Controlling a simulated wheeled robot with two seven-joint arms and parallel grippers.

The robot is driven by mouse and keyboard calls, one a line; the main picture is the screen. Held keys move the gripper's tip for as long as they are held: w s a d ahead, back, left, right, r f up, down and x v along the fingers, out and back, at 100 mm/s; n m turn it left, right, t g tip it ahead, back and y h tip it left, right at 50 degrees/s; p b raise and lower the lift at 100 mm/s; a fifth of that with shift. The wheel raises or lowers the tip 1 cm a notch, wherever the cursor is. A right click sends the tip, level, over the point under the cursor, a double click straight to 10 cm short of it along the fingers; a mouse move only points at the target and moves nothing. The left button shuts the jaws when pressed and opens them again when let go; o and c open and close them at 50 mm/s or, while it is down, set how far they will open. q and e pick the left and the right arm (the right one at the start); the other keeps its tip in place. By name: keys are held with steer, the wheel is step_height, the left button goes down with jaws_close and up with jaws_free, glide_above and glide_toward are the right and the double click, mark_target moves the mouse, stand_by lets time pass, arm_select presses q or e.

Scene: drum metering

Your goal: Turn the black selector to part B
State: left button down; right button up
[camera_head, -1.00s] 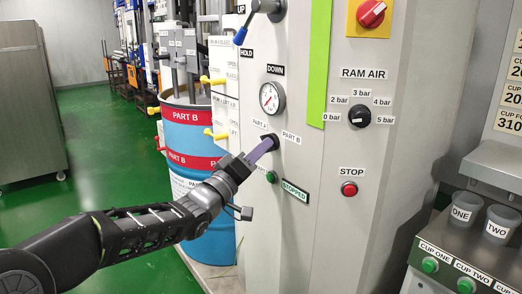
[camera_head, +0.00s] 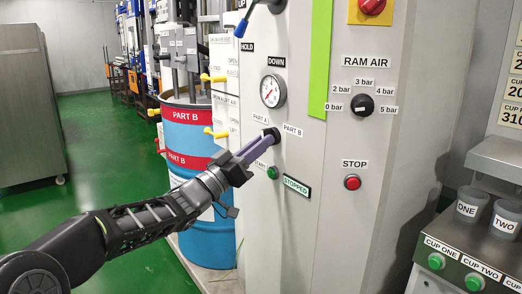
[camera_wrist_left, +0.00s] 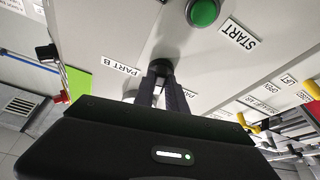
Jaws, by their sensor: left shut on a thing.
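The black selector (camera_head: 272,134) sits on the grey cabinet front between the PART A label (camera_head: 260,119) and the PART B label (camera_head: 292,130). My left gripper (camera_head: 266,141) reaches up to it from the lower left, its purple-grey fingers shut on the selector. In the left wrist view the fingers (camera_wrist_left: 159,88) close around the selector (camera_wrist_left: 160,67), near the PART B label (camera_wrist_left: 120,66). The fingers cover much of the knob, so where it points cannot be told. My right gripper is not in view.
A green START button (camera_head: 272,172) and the STOPPED sign (camera_head: 296,186) are just below the selector. A red STOP button (camera_head: 352,182), the ram air knob (camera_head: 362,104) and a gauge (camera_head: 272,91) share the cabinet. A blue drum (camera_head: 187,135) stands left.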

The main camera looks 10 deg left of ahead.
arm_select(q)
steer(key=m+g+h+p, duration=0.1)
steer(key=m+g, duration=0.1)
steer(key=m, duration=0.3)
steer(key=m+g+h, duration=0.2)
steer(key=m, duration=0.4)
steer(key=m+g+h+p, duration=0.1)
steer(key=m+g+h, duration=0.1)
steer(key=m, duration=0.3)
steer(key=shift+w+a+r+m+g+p, duration=0.15)
steer(key=shift+w+a+m+g+p, duration=0.15)
steer(key=shift+w+a+m+g, duration=0.1)
steer(key=c, duration=1.4)
jaws_free()
steer(key=shift+o, duration=0.2)
steer(key=shift+s+a, duration=0.1)
steer(key=v, duration=0.7)
steer(key=shift+s+a, duration=0.2)
steer(key=shift+a, duration=0.05)
